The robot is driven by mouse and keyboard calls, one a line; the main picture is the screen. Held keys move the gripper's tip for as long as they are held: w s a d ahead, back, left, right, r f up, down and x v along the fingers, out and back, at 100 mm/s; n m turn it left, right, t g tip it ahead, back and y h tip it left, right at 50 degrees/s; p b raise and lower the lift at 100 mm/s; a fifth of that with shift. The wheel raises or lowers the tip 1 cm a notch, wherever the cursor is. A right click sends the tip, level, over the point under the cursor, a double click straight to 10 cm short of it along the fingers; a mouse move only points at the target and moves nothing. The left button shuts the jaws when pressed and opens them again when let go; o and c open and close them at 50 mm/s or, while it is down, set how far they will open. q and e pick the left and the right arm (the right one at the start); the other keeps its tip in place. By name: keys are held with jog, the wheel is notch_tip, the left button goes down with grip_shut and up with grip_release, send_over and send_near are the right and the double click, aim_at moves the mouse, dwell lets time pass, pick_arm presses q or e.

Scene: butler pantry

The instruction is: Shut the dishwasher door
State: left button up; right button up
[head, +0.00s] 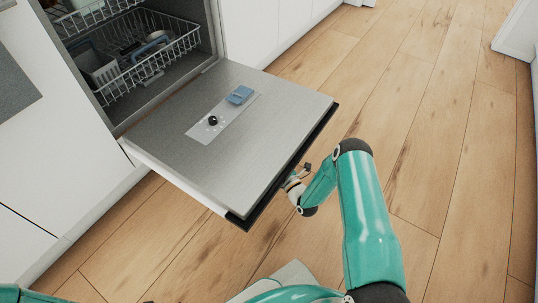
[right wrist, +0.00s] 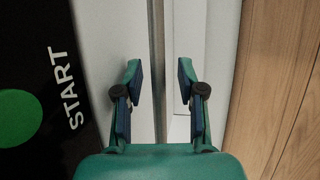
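The dishwasher door (head: 265,125) is folded down, its grey inner face up, with a black strip (head: 290,165) along its outer edge. My right gripper (head: 298,177) is close to that outer edge, near its middle; I cannot tell whether it touches. In the right wrist view my right gripper (right wrist: 158,75) is open, its two fingers apart. A pale panel with a dark groove lies behind the fingers, and no object is visibly gripped. A black panel (right wrist: 35,85) with "START" and a green circle is at the left. My left gripper is not seen.
The dishwasher's wire racks (head: 150,50) hold some dishes inside the cavity. A blue tablet-like piece (head: 240,95) and a black knob (head: 212,120) are on the door's inner face. White cabinets (head: 50,130) flank it. The wood floor (head: 420,130) to the right is clear.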

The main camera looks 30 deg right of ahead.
grip_shut()
dwell(0.4)
